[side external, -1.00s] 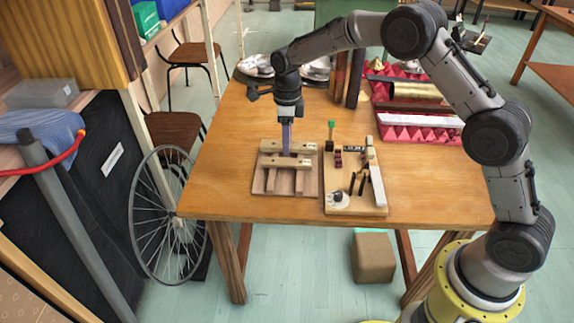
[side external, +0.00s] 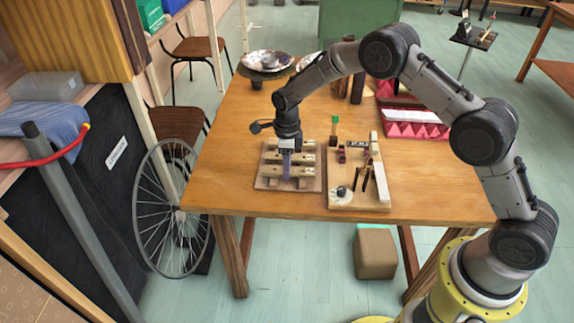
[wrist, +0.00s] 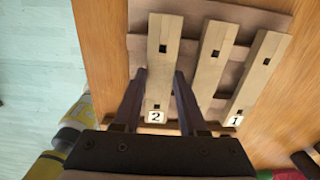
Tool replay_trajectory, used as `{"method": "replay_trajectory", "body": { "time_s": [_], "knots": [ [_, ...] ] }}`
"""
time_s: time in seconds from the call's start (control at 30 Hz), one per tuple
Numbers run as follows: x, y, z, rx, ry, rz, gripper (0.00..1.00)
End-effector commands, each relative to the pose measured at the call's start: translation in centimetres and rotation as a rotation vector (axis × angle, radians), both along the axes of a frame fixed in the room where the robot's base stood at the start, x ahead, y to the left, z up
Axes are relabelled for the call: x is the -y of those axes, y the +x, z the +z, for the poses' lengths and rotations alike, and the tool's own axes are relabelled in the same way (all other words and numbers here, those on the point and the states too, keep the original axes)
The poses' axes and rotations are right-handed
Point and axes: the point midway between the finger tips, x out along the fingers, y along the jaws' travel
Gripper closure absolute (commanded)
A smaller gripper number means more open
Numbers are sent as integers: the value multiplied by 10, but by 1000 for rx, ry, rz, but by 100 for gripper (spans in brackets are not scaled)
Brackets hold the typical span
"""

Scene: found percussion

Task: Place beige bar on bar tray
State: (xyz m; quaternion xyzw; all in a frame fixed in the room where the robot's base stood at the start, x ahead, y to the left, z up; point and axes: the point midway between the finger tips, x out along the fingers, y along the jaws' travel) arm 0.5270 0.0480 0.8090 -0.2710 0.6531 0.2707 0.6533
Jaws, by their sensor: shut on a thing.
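A brown bar tray (side external: 264,184) lies on the table's left front with three parallel beige bars across its supports. The bar nearest the table's front edge (side external: 306,171) is between the fingers of my gripper (side external: 286,178). In the wrist view, my gripper (wrist: 161,74) is shut on this bar (wrist: 159,55), marked "2". It lies over the tray (wrist: 139,47); contact with the supports cannot be told. The middle bar (wrist: 212,60) and the far bar (wrist: 258,72), marked "1", lie to its right, apart from it.
Metal plates (side external: 266,60) and a pink tray (side external: 405,115) are at the back. The wooden table (side external: 235,150) is clear left of the tray.

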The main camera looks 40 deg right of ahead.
Motion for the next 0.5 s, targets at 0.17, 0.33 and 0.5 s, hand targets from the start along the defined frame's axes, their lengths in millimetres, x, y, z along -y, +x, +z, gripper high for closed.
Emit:
{"method": "replay_trajectory", "body": {
  "time_s": [0.17,0.33,0.5],
  "knots": [
    [0,1,1,1,0,0,100],
    [0,0,-2,0,0,0,48],
    [0,0,-2,0,0,0,29]
  ]
}}
